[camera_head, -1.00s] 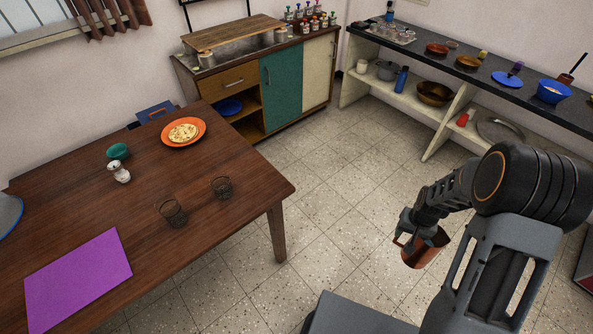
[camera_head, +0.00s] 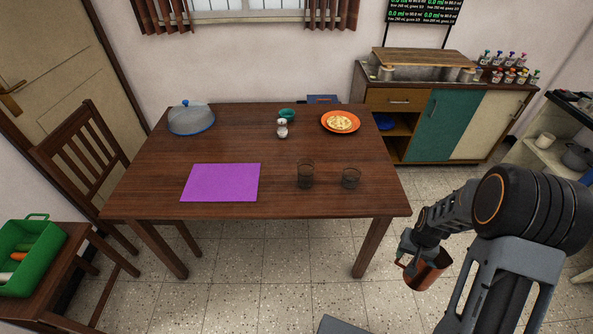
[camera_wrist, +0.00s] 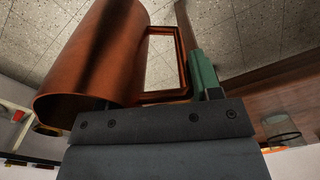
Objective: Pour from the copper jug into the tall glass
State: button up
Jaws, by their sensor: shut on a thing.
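My gripper (camera_head: 408,249) is shut on the handle of the copper jug (camera_head: 428,270), to the right of the table and off its edge. In the wrist view the jug (camera_wrist: 95,60) hangs beside the jaws, its handle (camera_wrist: 165,65) at the green finger pad. The jug's contents are hidden. Two dark, see-through glasses stand on the table near its front right: a taller one (camera_head: 305,174) on the left and a shorter one (camera_head: 350,178) on the right. One glass (camera_wrist: 283,133) shows small at the right of the wrist view.
The wooden table (camera_head: 285,206) also holds a purple mat (camera_head: 221,182), an orange plate (camera_head: 340,122) of food, a shaker (camera_head: 282,128), a green bowl (camera_head: 287,115) and a covered dish (camera_head: 191,119). A chair (camera_head: 85,150) stands at the left.

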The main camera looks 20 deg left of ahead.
aim_at(306, 166)
jog(key=u, duration=1.3)
